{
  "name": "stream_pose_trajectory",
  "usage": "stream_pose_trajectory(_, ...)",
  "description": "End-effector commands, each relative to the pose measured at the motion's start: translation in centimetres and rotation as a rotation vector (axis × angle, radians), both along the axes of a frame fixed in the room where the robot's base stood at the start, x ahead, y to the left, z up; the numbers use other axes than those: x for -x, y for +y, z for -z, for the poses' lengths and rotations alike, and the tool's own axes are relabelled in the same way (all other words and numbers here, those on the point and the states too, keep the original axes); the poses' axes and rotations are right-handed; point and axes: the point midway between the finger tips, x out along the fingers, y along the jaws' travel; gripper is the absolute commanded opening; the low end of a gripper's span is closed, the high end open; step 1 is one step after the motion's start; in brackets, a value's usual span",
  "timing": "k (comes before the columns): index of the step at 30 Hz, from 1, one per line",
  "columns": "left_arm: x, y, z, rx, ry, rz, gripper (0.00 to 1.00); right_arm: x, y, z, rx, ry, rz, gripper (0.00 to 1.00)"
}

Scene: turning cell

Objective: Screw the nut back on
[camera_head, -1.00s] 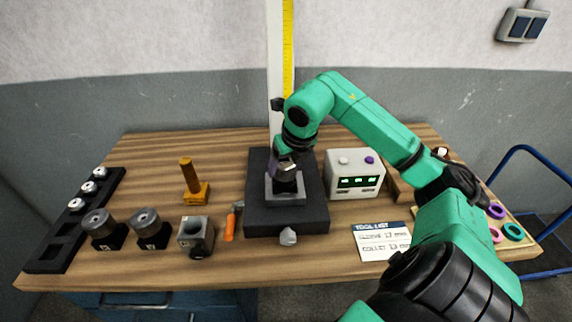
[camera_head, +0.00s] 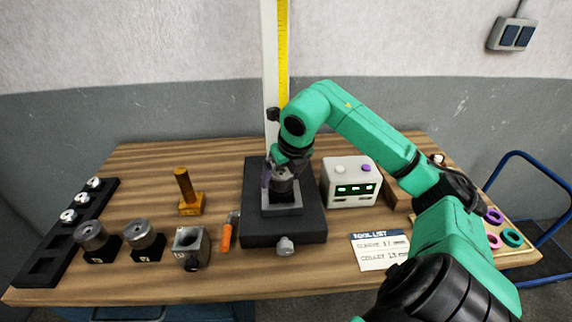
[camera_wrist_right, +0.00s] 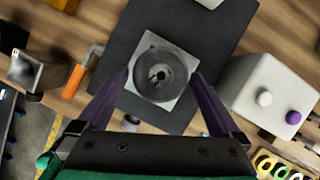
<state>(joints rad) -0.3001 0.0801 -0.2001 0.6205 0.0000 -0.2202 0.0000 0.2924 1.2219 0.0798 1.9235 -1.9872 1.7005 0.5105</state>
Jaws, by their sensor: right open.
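The nut (camera_wrist_right: 160,74), a round grey piece with a hole in its middle, sits over the square light-grey block (camera_wrist_right: 178,104) of the black fixture (camera_wrist_right: 205,30). My right gripper (camera_wrist_right: 159,76) is open, its two purple fingers one on each side of the nut. Gaps beside the nut are small, and I cannot tell whether a finger touches it. In the head view the right gripper (camera_head: 279,172) points down at the fixture and partly covers the nut (camera_head: 286,184). I cannot see the thread or how well the nut is seated. My left gripper is out of view.
A white box with a green display (camera_head: 350,183) stands close right of the fixture. An orange-handled tool (camera_head: 227,236), a grey hollow block (camera_head: 189,247) and two round grey pieces on black bases (camera_head: 143,236) stand to the left. A tool list card (camera_head: 381,251) lies front right.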

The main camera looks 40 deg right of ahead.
Motion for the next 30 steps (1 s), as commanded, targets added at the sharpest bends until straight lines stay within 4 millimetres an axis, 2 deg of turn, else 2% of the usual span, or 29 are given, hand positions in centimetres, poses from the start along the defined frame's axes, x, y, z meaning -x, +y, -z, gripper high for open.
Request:
stream_pose_trajectory(4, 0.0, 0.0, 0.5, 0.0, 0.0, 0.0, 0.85, 0.9, 0.1, -2.2, 0.005, -0.005, -0.001, 1.0)
stream_pose_trajectory(8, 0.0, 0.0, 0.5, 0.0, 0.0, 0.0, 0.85, 2.1, 0.4, -5.4, 0.005, -0.007, 0.0, 1.0)
stream_pose_trajectory(12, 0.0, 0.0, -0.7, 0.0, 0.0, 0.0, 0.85, 3.6, 0.8, -9.6, 0.004, -0.007, 0.001, 1.0)
stream_pose_trajectory(16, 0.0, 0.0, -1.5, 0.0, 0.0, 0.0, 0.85, 4.7, 1.1, -12.1, 0.002, -0.006, 0.0, 1.0)
stream_pose_trajectory(20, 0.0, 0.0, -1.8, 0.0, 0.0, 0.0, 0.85, 5.2, 1.2, -13.0, 0.001, -0.003, 0.0, 1.0)
stream_pose_trajectory(30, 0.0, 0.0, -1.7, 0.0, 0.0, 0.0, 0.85, 5.2, 1.2, -12.9, 0.0, -0.001, 0.0, 1.0)
